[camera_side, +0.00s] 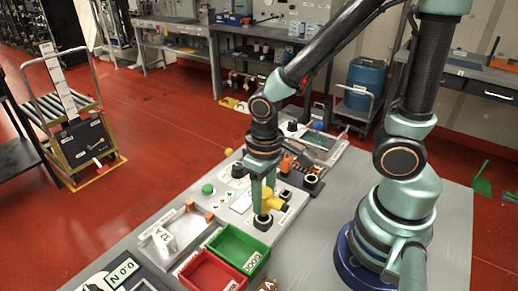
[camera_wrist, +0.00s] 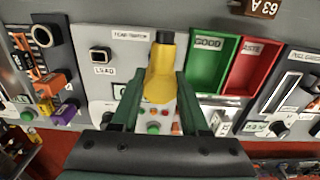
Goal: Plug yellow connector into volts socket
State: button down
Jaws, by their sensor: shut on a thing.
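The yellow connector (camera_wrist: 160,82) is between the two green fingers of my gripper (camera_wrist: 161,88), which is shut on it. Its black end (camera_wrist: 165,37) points away from my gripper. In the side view the connector (camera_side: 272,201) shows beside my gripper (camera_side: 262,197), low over the panel. A black round socket (camera_side: 263,221) is just below it; I cannot tell whether they touch. A black square socket (camera_wrist: 100,55) is left of the connector in the wrist view. I cannot read a volts label, and the connector hides part of the panel.
A green bin (camera_side: 236,250) and a red bin (camera_side: 208,272) stand near the panel's front. Orange (camera_wrist: 48,85) and purple (camera_wrist: 66,112) connectors are at the left in the wrist view. A green button (camera_side: 208,189) sits left of my gripper in the side view.

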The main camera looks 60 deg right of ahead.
jog(key=shift+f, duration=1.7)
jog(key=shift+c, duration=1.6)
grip_release()
jog(key=shift+r, duration=0.15)
notch_tip(320, 180, up, 12)
jog(key=shift+f, duration=0.1)
jog(key=w+d+r+t, duration=0.4)
jog(key=d+r+t, duration=0.1)
jog(key=d+r, duration=0.1)
jog(key=shift+d+r+t, duration=0.25)
jog(key=shift+r+t, duration=0.05)
jog(key=shift+r, duration=0.5)
